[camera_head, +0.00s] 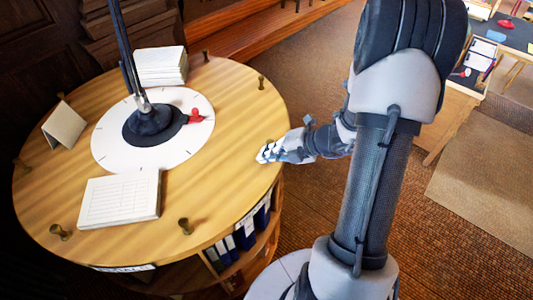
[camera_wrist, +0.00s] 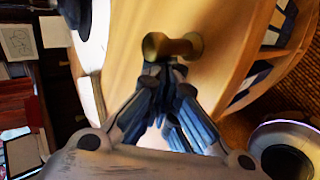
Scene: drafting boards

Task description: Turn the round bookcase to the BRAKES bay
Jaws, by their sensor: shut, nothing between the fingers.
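The round bookcase (camera_head: 235,150) has a wooden top with several brass knobs, such as the front one (camera_head: 185,226), standing near its rim. A white dial disc (camera_head: 110,150) with tick marks lies around a dark hub (camera_head: 152,125), with a red pointer (camera_head: 195,117) on the hub's right side. My gripper (camera_head: 264,155) is at the right edge of the top, shut and empty. In the wrist view, a brass knob (camera_wrist: 172,45) is right at my fingertips (camera_wrist: 165,70); I cannot tell whether they touch. Rim labels show, but no bay name is readable.
A white card or pad (camera_head: 120,200), a stack of paper (camera_head: 160,65) and a folded card (camera_head: 64,125) sit on the top. A dark post rises from the hub. Blue binders (camera_head: 245,235) fill a bay below. Carpet lies open at right, before a desk (camera_head: 450,115).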

